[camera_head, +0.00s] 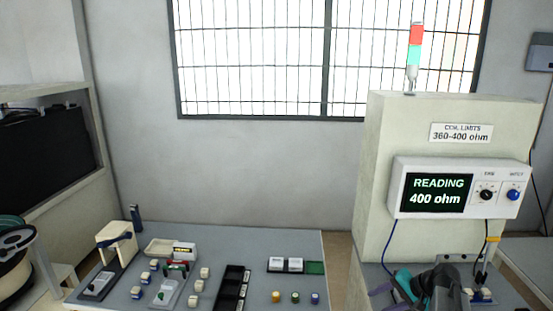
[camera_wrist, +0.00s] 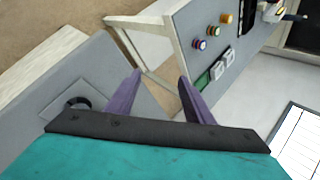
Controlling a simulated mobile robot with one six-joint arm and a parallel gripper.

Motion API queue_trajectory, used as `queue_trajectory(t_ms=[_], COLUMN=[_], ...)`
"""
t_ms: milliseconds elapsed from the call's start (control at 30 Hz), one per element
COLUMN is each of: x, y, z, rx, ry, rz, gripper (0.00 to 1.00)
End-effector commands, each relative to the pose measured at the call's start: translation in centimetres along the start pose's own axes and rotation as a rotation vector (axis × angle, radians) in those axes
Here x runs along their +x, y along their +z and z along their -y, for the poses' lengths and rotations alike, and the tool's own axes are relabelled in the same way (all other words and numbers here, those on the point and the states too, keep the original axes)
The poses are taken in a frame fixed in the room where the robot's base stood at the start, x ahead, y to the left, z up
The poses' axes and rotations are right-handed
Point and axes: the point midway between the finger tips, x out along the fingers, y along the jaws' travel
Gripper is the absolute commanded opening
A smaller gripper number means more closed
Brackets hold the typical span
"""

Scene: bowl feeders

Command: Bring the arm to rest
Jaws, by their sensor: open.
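My gripper (camera_wrist: 160,80) shows in the wrist view with two purple fingers spread apart and nothing between them. In the head view my gripper (camera_head: 378,290) is low at the right, in front of the cream test cabinet (camera_head: 400,150). Its teal body and dark wrist show there, and the lower part of the arm is cut off by the frame. The fingers point left, toward the gap beside the grey table (camera_head: 240,245). In the wrist view a grey surface lies left of the fingers and the table (camera_wrist: 215,20) lies beyond them.
The meter (camera_head: 458,188) reads 400 ohm, under a red and green signal tower (camera_head: 415,45). The table carries small cream blocks, a black tray (camera_head: 232,288), a green-ended holder (camera_head: 315,267) and several coloured spools (camera_head: 295,297).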

Motion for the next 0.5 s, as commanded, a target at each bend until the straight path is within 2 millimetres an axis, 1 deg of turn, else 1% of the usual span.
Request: queue_trajectory(t_ms=[33, 200, 500], x=[1.4, 5.4, 10.9], y=[1.5, 5.3, 12.1], z=[0.0, -0.5, -2.0], rx=[-0.026, -0.113, -0.298], ry=[0.031, 0.138, 0.326], rz=[0.017, 0.061, 0.131], gripper=[0.48, 0.48, 0.48])
